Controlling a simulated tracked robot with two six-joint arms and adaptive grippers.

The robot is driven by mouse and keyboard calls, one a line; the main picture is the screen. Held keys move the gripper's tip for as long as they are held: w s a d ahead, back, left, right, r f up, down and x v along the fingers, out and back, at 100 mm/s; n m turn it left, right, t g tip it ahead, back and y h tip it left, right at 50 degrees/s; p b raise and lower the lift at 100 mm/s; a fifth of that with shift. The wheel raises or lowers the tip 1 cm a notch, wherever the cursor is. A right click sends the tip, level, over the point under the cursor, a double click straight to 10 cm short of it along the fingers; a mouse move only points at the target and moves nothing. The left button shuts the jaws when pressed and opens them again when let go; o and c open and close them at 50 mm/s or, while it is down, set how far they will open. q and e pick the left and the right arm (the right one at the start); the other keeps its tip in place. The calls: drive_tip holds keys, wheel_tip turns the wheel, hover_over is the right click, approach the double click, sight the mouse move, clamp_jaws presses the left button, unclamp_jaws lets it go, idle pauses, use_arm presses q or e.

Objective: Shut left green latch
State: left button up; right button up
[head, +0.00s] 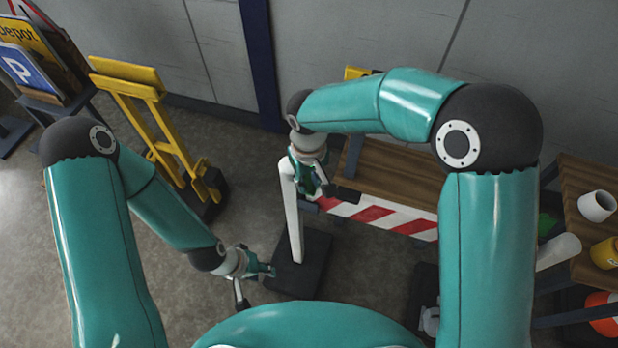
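A red-and-white striped barrier board (375,216) runs to the right from the top of a white post (293,225) on a dark base plate (302,262). My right gripper (328,188) is at the top of this post, by the board's left end. It covers that area, and I cannot tell the left green latch from the teal gripper parts there. Whether its fingers are closed on anything is not clear. My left gripper (256,283) is low, left of the base plate, with its fingers apart and empty. A green piece (546,224) shows at the right, partly behind my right arm.
A wooden bench top (392,170) lies behind the board. A yellow folding stand (150,115) and signs, including a blue parking sign (24,68), stand at the left. A white mug (597,206) and a yellow mug (606,253) are on the right table.

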clamp_jaws()
drive_tip(key=b, duration=0.3)
drive_tip(key=shift+s+f+t, duration=0.15)
drive_tip(key=shift+f+t, duration=0.25)
drive_tip(key=shift+s+b, duration=0.1)
drive_tip(key=shift+b, duration=0.45)
drive_tip(key=shift+r+t, duration=0.1)
drive_tip(key=shift+t, duration=0.2)
drive_tip(key=shift+h, duration=0.3)
drive_tip(key=o, duration=0.6)
unclamp_jaws()
drive_tip(key=shift+r, duration=0.1)
